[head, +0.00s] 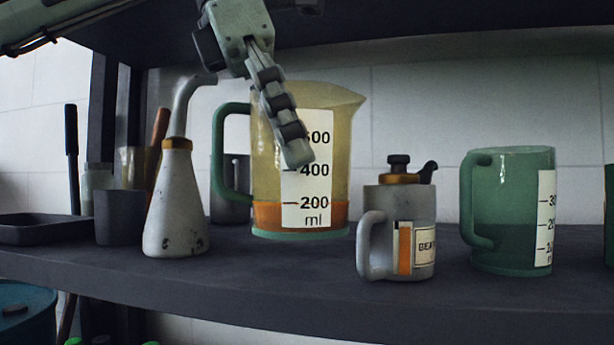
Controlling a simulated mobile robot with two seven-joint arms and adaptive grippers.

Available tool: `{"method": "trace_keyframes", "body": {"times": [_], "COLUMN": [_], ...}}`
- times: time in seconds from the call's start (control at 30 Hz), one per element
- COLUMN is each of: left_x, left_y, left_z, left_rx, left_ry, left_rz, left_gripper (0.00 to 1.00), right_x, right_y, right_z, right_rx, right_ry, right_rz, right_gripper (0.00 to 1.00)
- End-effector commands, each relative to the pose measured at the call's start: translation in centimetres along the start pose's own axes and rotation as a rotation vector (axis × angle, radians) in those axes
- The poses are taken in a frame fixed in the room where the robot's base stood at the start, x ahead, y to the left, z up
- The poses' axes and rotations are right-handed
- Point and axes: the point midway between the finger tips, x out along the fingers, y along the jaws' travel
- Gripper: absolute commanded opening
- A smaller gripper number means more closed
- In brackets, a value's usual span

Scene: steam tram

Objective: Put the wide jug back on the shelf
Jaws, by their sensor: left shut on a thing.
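The wide jug (335,130) is a large yellowish see-through measuring jug with a green handle on its left, a white ml scale and orange liquid at the bottom. It is upright over the dark shelf (310,292), in the middle of the head view. Its base looks on or just above the shelf surface; I cannot tell which. My left gripper (292,150) reaches down from above and is shut on the jug, with one finger across its front. The other finger is hidden. My right gripper is not in view.
A conical oil can (176,215) stands left of the jug. A grey handled can (402,225) and a green measuring jug (510,210) stand to its right. A grey canister (229,200) is partly hidden behind the jug. Another shelf (450,25) hangs overhead.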

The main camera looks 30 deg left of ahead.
Motion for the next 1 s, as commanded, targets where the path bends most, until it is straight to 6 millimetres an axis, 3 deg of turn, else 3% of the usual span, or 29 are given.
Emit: {"method": "trace_keyframes", "body": {"times": [0.13,0.4,0.63,1.0], "left_x": [0.4,0.8,3.8,4.2], "left_y": [3.0,5.4,5.4,5.4], "left_z": [1.2,2.1,0.8,0.7], "left_rx": [-0.002,-0.001,0.0,-0.001], "left_ry": [0.001,0.001,0.0,-0.001], "left_rz": [-0.003,-0.002,-0.002,0.001], "left_gripper": [0.52,0.52,0.52,0.52], "right_x": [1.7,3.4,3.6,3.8], "right_y": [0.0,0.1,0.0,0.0], "right_z": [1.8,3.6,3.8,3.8], "right_rx": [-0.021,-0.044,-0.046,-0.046], "right_ry": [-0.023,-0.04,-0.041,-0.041], "right_rz": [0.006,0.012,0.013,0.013], "right_gripper": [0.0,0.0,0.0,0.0]}}
